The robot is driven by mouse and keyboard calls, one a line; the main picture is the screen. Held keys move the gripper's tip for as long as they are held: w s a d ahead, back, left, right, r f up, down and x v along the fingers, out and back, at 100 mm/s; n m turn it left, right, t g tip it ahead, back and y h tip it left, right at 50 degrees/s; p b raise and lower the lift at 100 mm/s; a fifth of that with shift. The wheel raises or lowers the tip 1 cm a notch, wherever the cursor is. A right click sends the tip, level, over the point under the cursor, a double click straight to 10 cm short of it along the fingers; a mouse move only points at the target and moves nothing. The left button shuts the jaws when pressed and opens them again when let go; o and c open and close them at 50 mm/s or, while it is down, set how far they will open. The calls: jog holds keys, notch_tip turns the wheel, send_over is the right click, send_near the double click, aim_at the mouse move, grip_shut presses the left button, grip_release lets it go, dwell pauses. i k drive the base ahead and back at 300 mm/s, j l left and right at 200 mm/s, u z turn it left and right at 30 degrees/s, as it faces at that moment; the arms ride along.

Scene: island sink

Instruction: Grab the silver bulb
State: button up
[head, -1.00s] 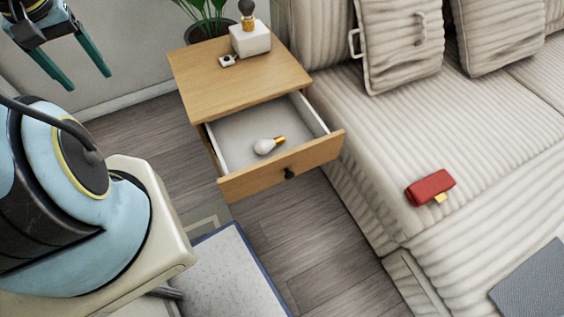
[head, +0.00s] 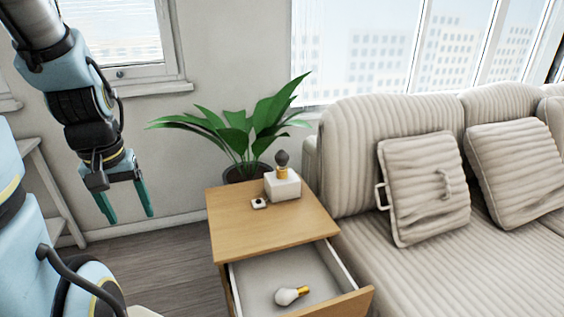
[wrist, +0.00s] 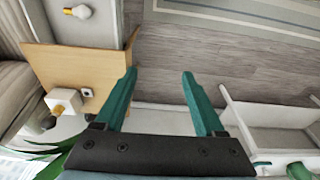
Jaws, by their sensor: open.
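A dark grey, silvery bulb (head: 282,158) stands upright in a gold collar on a white block base (head: 284,187), on top of the wooden nightstand (head: 240,230). In the wrist view this bulb (wrist: 48,121) is at the left. A second bulb (head: 290,296), white with a gold base, lies in the nightstand's open drawer (head: 250,285); it also shows in the wrist view (wrist: 80,11). My gripper (head: 130,216) is open and empty, fingers pointing down, in the air left of the nightstand. The wrist view shows nothing between its fingers (wrist: 159,73).
A small white item with a dark top (head: 259,203) lies beside the block base. A potted plant (head: 245,135) stands behind the nightstand. A striped sofa (head: 350,160) with pillows stands to the right. A white shelf (head: 45,185) is at the left. Floor between shelf and nightstand looks clear.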

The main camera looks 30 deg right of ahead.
aim_at(281, 157)
jog(key=i+j, duration=0.1)
jog(key=i, duration=0.3)
jog(key=i+j, duration=0.1)
jog(key=i, duration=0.25)
jog(key=i+j+z, duration=0.2)
jog(key=i, duration=0.3)
jog(key=i+j+z, duration=0.15)
jog(key=i, duration=0.3)
jog(key=i+j+z, duration=0.2)
jog(key=i+j, duration=0.15)
jog(key=i+z, duration=0.15)
jog(key=z, duration=0.5)
